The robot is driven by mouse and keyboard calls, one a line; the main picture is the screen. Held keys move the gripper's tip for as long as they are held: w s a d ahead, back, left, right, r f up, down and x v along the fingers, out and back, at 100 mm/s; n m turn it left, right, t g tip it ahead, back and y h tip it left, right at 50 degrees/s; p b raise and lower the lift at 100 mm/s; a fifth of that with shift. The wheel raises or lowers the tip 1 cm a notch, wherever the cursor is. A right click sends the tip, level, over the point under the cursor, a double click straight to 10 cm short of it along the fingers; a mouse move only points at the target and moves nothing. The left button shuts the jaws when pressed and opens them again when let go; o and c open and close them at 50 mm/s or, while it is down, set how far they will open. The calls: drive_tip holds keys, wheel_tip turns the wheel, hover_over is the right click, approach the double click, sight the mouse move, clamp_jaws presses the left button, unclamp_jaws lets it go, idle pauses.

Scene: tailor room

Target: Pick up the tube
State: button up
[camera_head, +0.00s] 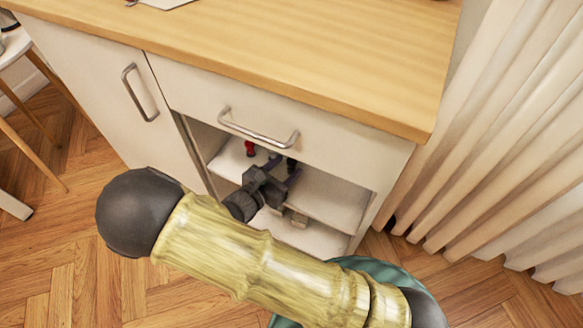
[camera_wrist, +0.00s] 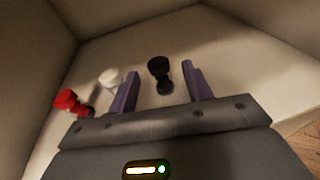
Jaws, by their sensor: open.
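Several small objects stand on the shelf inside the cabinet; which one is the tube I cannot tell for sure. A black object (camera_wrist: 158,68) with a narrow waist lies ahead between my gripper's fingers in the wrist view. A white object (camera_wrist: 110,77) is just outside the left finger, and a red object (camera_wrist: 68,100) with a dark end is farther left. The red object also shows in the head view (camera_head: 249,148). My gripper (camera_wrist: 160,72) is open and empty, reaching into the open compartment. In the head view my gripper (camera_head: 283,167) partly hides the shelf.
The cabinet's wooden top (camera_head: 270,45) and a drawer with a metal handle (camera_head: 258,132) are above the opening. The shelf (camera_head: 330,198) has bare room at the right. A small beige thing (camera_head: 297,218) is below it. A curtain (camera_head: 500,130) hangs at the right.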

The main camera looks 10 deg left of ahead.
sight(288, 166)
drive_tip(key=shift+f+b+x, duration=0.2)
drive_tip(key=shift+b+x, duration=0.45)
drive_tip(key=shift+x, duration=0.55)
drive_tip(key=shift+w+d, duration=0.2)
drive_tip(key=shift+w, duration=0.15)
drive_tip(key=shift+r, duration=0.1)
drive_tip(key=shift+c, duration=0.2)
drive_tip(key=c, duration=1)
